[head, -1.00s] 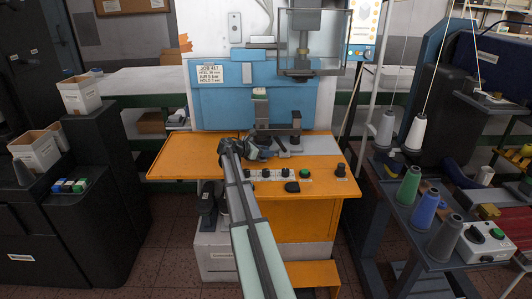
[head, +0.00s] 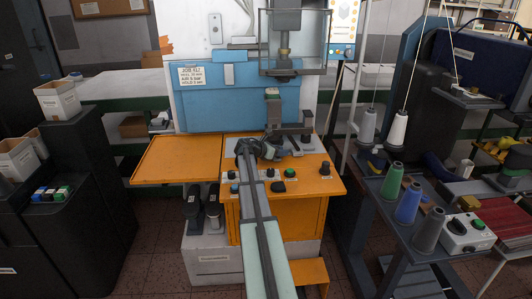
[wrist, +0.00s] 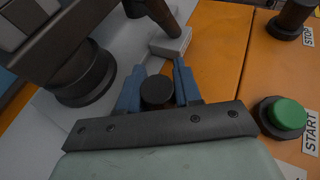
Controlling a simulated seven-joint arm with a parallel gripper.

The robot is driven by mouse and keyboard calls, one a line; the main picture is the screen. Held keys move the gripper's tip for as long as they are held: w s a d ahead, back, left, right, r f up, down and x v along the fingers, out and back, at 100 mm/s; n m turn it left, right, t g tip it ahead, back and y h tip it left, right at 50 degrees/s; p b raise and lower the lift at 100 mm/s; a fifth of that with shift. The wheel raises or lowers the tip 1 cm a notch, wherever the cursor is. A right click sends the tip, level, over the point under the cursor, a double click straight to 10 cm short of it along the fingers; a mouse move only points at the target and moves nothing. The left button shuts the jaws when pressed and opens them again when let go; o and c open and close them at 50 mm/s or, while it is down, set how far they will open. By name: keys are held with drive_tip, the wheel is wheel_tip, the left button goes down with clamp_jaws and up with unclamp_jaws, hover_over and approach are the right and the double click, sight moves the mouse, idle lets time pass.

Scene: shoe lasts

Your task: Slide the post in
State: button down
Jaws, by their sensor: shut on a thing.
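The dark post (head: 273,112), with a green and tan top, stands upright on the machine's work surface, below and slightly left of the press head (head: 284,47). A thick dark post base (wrist: 82,78) shows at left in the wrist view. My gripper (head: 262,148) is low in front of the post. In the wrist view my gripper's blue fingers (wrist: 157,80) are shut around a dark round knob (wrist: 157,92), seen end-on. How the knob joins the post is hidden.
A green START button (wrist: 288,113) and a dark STOP button (wrist: 293,14) lie to the right of the fingers. A small grey block (wrist: 171,44) is just ahead. The orange side leaf (head: 175,160) at left is bare. A thread rack (head: 420,215) stands at right.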

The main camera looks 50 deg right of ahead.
sight(297, 150)
drive_tip(key=shift+s+d, duration=1.9)
drive_tip(key=shift+s, duration=0.1)
drive_tip(key=c, duration=1.1)
unclamp_jaws()
drive_tip(key=shift+d, duration=0.15)
drive_tip(key=shift+o, duration=1.2)
drive_tip(key=shift+a, duration=0.2)
drive_tip(key=v, duration=1.3)
drive_tip(key=shift+w+a+r, duration=0.1)
drive_tip(key=shift+w+a, duration=0.15)
